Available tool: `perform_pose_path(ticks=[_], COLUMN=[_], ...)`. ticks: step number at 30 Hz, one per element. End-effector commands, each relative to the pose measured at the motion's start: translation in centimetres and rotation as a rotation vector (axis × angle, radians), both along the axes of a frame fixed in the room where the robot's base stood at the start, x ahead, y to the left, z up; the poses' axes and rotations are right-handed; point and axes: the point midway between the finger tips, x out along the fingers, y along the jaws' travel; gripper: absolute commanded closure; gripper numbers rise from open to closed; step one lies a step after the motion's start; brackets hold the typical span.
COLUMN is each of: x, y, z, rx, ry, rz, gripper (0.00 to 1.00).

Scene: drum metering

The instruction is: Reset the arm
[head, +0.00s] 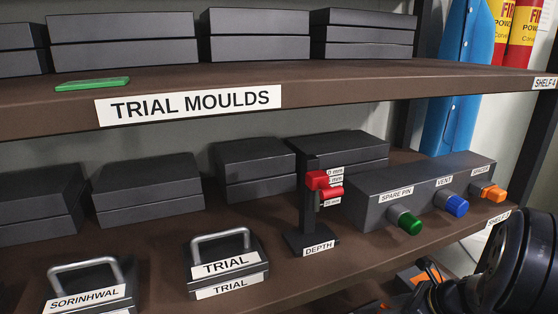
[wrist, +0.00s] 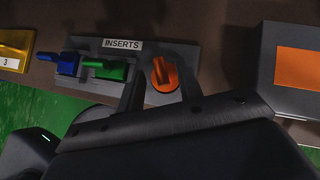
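My arm (head: 505,275) shows at the lower right of the head view, below and in front of the lower shelf; its end is partly cut off by the picture's edge. In the wrist view, the two dark fingers of my gripper (wrist: 162,82) stand apart. An orange insert (wrist: 164,73) shows in the gap between them, on a grey holder (wrist: 200,55) labelled INSERTS. I cannot tell how far it is beyond the fingertips, and I see no contact. A blue insert (wrist: 68,62) and a green insert (wrist: 106,68) are on the same holder, left of the fingers.
The lower shelf holds a box (head: 420,190) with green, blue and orange knobs, a DEPTH stand (head: 312,240), and handled blocks labelled TRIAL (head: 228,262) and SORINHWAL (head: 88,285). The upper shelf edge (head: 340,98) overhangs. A yellow block (wrist: 15,48) and an orange-faced box (wrist: 298,68) flank the holder.

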Motion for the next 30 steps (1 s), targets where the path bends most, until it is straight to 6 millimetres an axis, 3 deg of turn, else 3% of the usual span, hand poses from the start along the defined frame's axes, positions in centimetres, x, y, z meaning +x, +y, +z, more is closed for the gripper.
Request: perform_pose_path(ticks=[8,9,15,30], x=[2.5,2.6,2.5,2.4], y=[2.4,2.2,2.2,2.2], z=[-4.5,-2.6,-0.4,-0.1], rx=[0.001,-0.003,-0.002,0.000], ry=[0.002,-0.003,-0.002,0.000], rz=[0.001,0.000,0.000,-0.001], gripper=[0.65,0.65,0.65,0.65])
